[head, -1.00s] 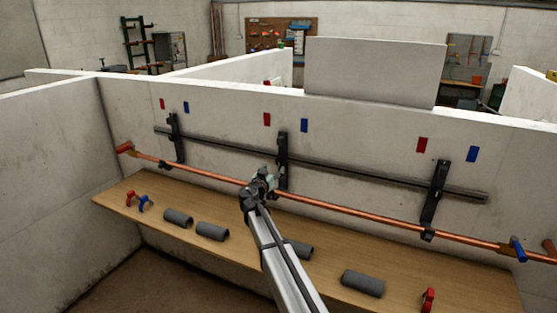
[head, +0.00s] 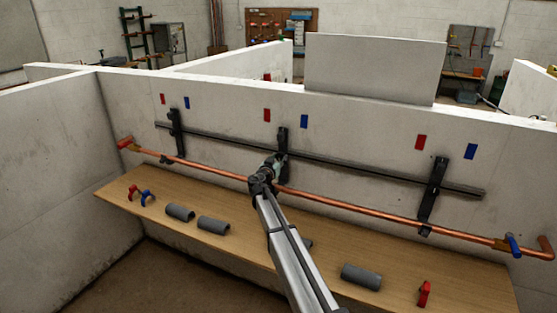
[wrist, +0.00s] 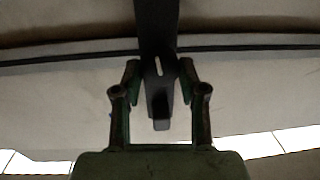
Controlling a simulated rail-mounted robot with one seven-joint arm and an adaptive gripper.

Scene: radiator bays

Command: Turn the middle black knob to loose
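The middle black bracket (head: 282,136) stands upright on the wall, crossing the dark horizontal rail. My gripper (head: 272,163) is in front of its lower part and hides much of it, including any knob there. In the wrist view my gripper (wrist: 160,72) has its two fingers apart, one on each side of a dark upright piece (wrist: 157,30) with a pale slot. A dark block (wrist: 160,122) shows lower between the fingers; I cannot tell if it is the knob. Contact with the fingers is not clear.
The copper pipe (head: 345,207) runs along the wall below the rail (head: 350,165). Other black brackets stand left (head: 177,135) and right (head: 433,190).

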